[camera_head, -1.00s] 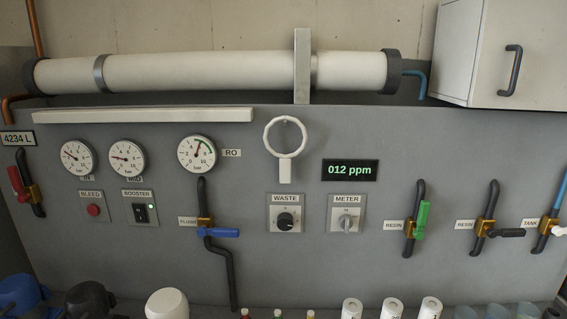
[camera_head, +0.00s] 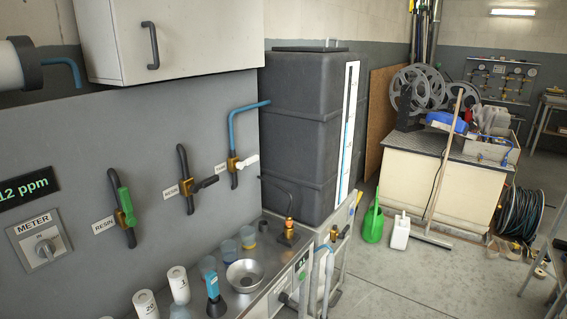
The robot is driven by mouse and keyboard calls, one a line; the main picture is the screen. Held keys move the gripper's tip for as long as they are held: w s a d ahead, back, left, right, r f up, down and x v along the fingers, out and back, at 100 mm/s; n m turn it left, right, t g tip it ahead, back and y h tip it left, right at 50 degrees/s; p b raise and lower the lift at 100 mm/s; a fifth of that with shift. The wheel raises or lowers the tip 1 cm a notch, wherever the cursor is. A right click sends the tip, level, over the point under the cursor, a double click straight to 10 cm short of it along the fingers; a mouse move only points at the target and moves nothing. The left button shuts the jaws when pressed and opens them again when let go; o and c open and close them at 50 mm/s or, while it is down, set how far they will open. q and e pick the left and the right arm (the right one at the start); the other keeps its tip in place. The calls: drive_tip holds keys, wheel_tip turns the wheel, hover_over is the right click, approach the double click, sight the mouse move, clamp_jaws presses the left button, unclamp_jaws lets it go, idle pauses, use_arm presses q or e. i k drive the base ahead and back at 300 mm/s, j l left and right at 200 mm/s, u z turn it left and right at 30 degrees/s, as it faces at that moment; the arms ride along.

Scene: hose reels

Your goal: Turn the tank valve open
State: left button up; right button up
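The tank valve (camera_head: 235,163) is a brass body with a white lever (camera_head: 247,161) on the grey panel, in the middle left of the head view. Its lever points sideways to the right, across the pipe. A blue pipe (camera_head: 240,115) runs up from it and into the dark grey tank (camera_head: 305,130) on the right. A small label, partly readable as TANK, sits left of the valve. Neither of my grippers is in view.
Left of it are a resin valve with a black lever (camera_head: 206,184) and one with a green lever (camera_head: 125,207). A steel counter with a bowl (camera_head: 245,275), cups and bottles stands below. A white cabinet (camera_head: 185,35) hangs above. Open floor lies right, beside a green watering can (camera_head: 373,221).

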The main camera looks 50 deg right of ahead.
sight(252, 159)
drive_tip(key=z, duration=1.35)
drive_tip(key=i+l, duration=0.15)
drive_tip(key=l+u, duration=0.05)
drive_tip(key=l, duration=0.05)
